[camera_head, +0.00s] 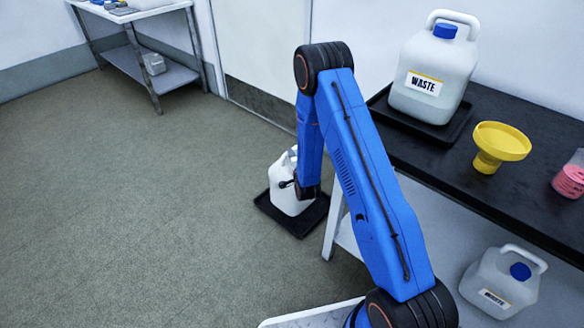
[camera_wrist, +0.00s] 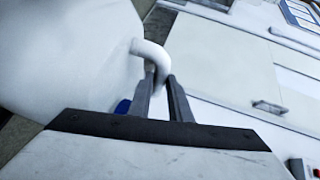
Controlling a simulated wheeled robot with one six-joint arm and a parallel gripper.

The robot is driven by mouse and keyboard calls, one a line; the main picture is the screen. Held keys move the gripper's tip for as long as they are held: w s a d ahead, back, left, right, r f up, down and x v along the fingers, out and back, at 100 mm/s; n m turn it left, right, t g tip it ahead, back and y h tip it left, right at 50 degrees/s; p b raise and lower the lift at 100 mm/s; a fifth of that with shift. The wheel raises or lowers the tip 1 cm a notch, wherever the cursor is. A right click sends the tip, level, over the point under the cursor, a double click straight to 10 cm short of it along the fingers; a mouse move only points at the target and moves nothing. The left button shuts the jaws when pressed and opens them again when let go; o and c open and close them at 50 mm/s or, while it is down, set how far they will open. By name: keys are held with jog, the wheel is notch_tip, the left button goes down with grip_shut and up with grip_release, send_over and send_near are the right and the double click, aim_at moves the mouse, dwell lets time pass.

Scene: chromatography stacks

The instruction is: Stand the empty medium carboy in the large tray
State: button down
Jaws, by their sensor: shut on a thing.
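A white carboy (camera_head: 287,201) stands upright at a black tray (camera_head: 314,214) on the floor, left of the bench leg. It appears within the tray's outline; whether its base touches the tray cannot be told. My gripper (camera_head: 286,184) is at its top, partly hidden by my arm. In the wrist view, the gripper fingers (camera_wrist: 162,84) are shut on the carboy's handle (camera_wrist: 150,52), and the white body (camera_wrist: 75,45) fills the left. A bit of blue cap (camera_wrist: 122,106) shows behind the fingers. Its label and contents are not visible.
Another WASTE carboy (camera_head: 503,280) is on the lower shelf. The floor (camera_head: 130,210) at left is clear.

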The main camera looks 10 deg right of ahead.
jog(key=shift+f, duration=2.3)
jog(key=c, duration=1.6)
grip_release()
jog(key=shift+f, duration=0.1)
jog(key=shift+c, duration=0.2)
jog(key=s, duration=0.4)
jog(key=s+r, duration=0.1)
jog(key=s, duration=0.3)
jog(key=s+r, duration=0.1)
jog(key=s, duration=0.2)
jog(key=shift+s+d+r, duration=0.15)
jog(key=shift+s+r, duration=0.05)
jog(key=shift+s, duration=0.2)
